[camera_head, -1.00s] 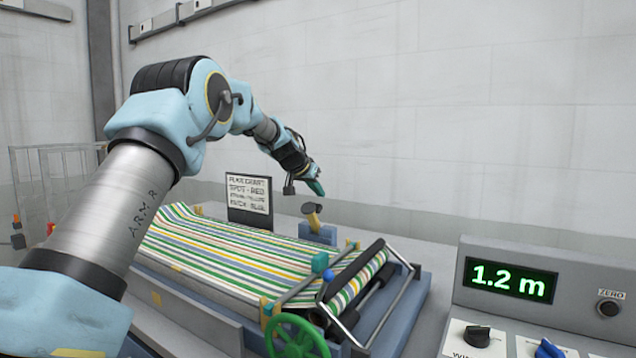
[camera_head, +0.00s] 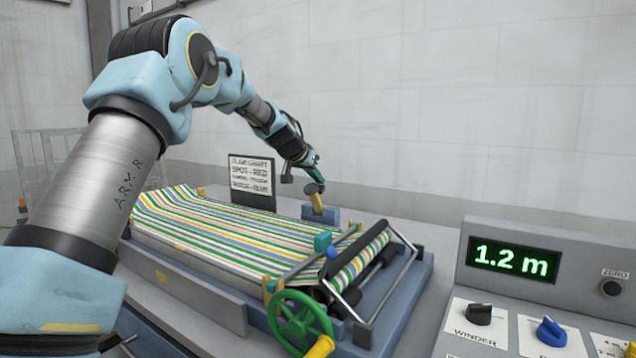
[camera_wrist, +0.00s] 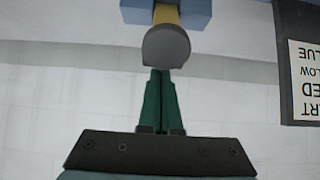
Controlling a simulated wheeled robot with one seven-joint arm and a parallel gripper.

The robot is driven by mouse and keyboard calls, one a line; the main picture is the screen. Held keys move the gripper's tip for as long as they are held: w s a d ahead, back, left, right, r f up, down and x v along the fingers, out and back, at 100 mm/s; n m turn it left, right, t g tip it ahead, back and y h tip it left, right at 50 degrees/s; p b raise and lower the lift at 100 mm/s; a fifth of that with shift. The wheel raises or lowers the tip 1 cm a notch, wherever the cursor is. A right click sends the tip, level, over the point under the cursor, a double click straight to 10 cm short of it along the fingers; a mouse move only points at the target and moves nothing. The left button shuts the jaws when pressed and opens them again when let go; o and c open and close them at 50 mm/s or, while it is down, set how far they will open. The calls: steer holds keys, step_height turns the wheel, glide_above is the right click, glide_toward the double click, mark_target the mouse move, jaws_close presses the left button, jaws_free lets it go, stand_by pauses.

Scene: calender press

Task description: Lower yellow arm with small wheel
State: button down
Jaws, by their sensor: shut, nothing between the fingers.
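The yellow arm (camera_head: 318,203) stands raised on a blue block (camera_head: 322,215) at the far side of the striped web, with a small grey-brown wheel (camera_head: 313,188) at its top. In the wrist view the wheel (camera_wrist: 166,47) is a grey disc, with the yellow arm (camera_wrist: 166,14) and blue block (camera_wrist: 190,10) beyond it. My gripper (camera_head: 319,179) is just above the wheel. Its green fingers (camera_wrist: 160,75) are shut with nothing between them, and the tips point at the wheel's edge. I cannot tell whether they touch it.
A flaw chart sign (camera_head: 251,180) stands left of the yellow arm, close to my gripper. The striped web (camera_head: 225,230) runs to a roller in a metal frame with a green handwheel (camera_head: 300,318). A console with a 1.2 m display (camera_head: 512,260) is at right.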

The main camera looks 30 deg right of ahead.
mark_target(312, 191)
steer(key=shift+a+f+b, duration=0.1)
steer(key=shift+f+b, duration=0.05)
steer(key=shift+b, duration=0.3)
steer(key=shift+a+b, duration=0.1)
steer(key=shift+b, duration=0.35)
